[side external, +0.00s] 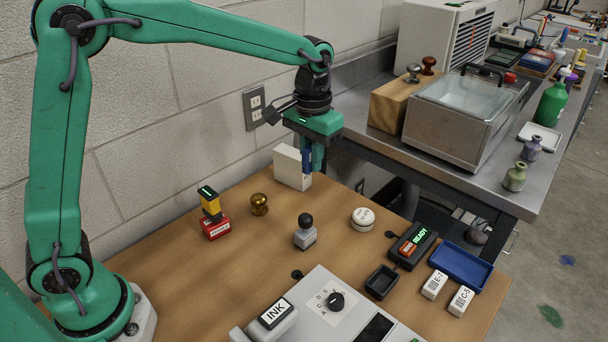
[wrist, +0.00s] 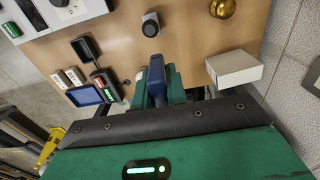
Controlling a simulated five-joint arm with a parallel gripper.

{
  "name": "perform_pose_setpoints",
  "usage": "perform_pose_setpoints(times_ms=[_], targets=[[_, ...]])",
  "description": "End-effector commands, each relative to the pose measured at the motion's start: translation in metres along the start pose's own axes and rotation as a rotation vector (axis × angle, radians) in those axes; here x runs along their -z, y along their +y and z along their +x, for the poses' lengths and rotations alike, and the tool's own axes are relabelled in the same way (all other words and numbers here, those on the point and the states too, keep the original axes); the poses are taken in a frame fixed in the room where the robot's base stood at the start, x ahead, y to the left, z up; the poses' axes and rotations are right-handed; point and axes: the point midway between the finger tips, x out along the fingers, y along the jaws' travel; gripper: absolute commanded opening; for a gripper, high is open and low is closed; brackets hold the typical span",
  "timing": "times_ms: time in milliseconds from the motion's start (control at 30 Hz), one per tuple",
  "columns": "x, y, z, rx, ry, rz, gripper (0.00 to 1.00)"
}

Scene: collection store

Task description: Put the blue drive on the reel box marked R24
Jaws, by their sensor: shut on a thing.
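My gripper (side external: 313,162) is shut on the blue drive (wrist: 156,77), which hangs upright between the fingers above the table; it also shows in the side view (side external: 306,160). In the wrist view my gripper (wrist: 160,90) has the drive's far end sticking out past the fingers. A plain white box (side external: 289,168) stands on the table near the wall, just left of and behind the drive in the side view. The same white box (wrist: 234,67) is right of the gripper in the wrist view. No R24 mark is legible on its visible faces.
A yellow-and-black item (side external: 209,203) on a red base, a brass knob (side external: 259,204), a black-knobbed stamp (side external: 305,233) and a round white tin (side external: 363,218) stand nearby. A READY device (side external: 412,243), blue tray (side external: 461,266) and control panel (side external: 330,305) lie further forward. A steel bench (side external: 440,168) adjoins.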

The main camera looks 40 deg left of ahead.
Motion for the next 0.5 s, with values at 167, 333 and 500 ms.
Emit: perform_pose_setpoints(times_ms=[167,333,500], targets=[[0.033,-0.027,-0.012,0.0,0.001,0.0,0.0],[0.052,-0.047,-0.02,0.0,0.0,0.004,0.0],[0.061,-0.058,-0.025,0.0,0.0,0.007,0.0]])
